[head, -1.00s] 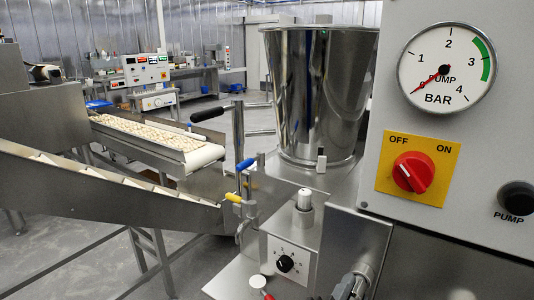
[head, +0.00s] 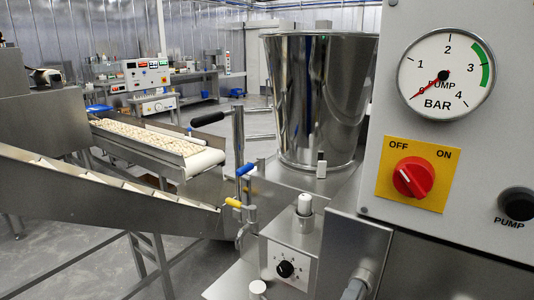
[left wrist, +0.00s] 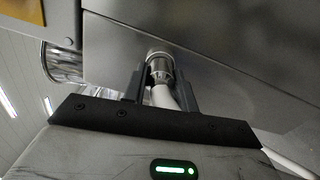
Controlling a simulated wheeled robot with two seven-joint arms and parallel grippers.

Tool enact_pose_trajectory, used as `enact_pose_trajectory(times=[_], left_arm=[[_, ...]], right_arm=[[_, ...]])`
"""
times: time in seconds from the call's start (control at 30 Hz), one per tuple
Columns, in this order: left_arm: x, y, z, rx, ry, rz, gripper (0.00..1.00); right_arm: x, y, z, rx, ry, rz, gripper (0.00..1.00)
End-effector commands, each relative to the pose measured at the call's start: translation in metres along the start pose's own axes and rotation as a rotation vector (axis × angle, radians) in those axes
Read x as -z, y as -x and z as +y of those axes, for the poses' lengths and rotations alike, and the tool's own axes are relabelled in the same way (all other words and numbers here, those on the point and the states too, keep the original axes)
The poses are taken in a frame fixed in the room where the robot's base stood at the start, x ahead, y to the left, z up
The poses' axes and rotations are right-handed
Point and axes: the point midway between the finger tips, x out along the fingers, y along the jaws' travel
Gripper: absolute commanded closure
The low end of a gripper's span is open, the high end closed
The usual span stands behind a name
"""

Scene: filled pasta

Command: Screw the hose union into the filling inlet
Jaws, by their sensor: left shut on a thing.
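In the left wrist view my left gripper (left wrist: 161,80) is shut on the hose union (left wrist: 160,68), a ribbed metal collar with a pale hose (left wrist: 165,98) leading down from it. The union's far end is up at the filling inlet (left wrist: 157,52), a round fitting on the underside of a grey metal housing. They look in line and touching; how far the thread is engaged cannot be seen. In the head view a grey fitting (head: 357,286) shows at the bottom edge, cut off by the frame. My right gripper is in neither view.
The pump panel with its gauge (head: 446,75) and red switch (head: 413,177), turned toward OFF, stands at the right. A steel hopper (head: 318,100), dial box (head: 286,268) and valve handles (head: 245,168) are beside it. A conveyor with pasta (head: 150,135) runs at the left.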

Motion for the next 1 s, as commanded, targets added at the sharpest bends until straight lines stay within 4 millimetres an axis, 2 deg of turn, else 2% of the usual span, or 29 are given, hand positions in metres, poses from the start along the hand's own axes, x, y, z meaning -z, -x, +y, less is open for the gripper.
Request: enact_pose_trajectory(times=[0.17,0.4,0.43,0.5,0.53,0.83,0.93,1.0], left_arm=[[-0.001,-0.001,0.001,-0.002,-0.198,-0.003,0.96],[0.0,0.0,-0.001,0.002,-0.223,0.0,0.96],[0.0,0.0,-0.001,0.002,-0.222,0.0,0.69],[0.0,0.0,-0.001,0.002,-0.222,-0.001,0.5],[0.0,0.0,-0.001,0.002,-0.221,0.0,0.46],[0.0,0.0,-0.002,0.003,-0.174,0.0,0.46],[0.002,0.0,-0.005,0.004,0.019,0.004,0.46],[0.001,0.001,-0.006,0.005,0.21,0.004,0.46]], right_arm=[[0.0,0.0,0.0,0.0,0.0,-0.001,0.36],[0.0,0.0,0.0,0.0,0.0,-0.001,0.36],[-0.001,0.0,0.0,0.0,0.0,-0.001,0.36],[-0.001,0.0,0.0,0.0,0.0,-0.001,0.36],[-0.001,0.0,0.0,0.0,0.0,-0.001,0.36],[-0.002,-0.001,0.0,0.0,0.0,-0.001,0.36],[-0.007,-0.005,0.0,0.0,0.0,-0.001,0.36],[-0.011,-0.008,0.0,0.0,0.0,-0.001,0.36]])
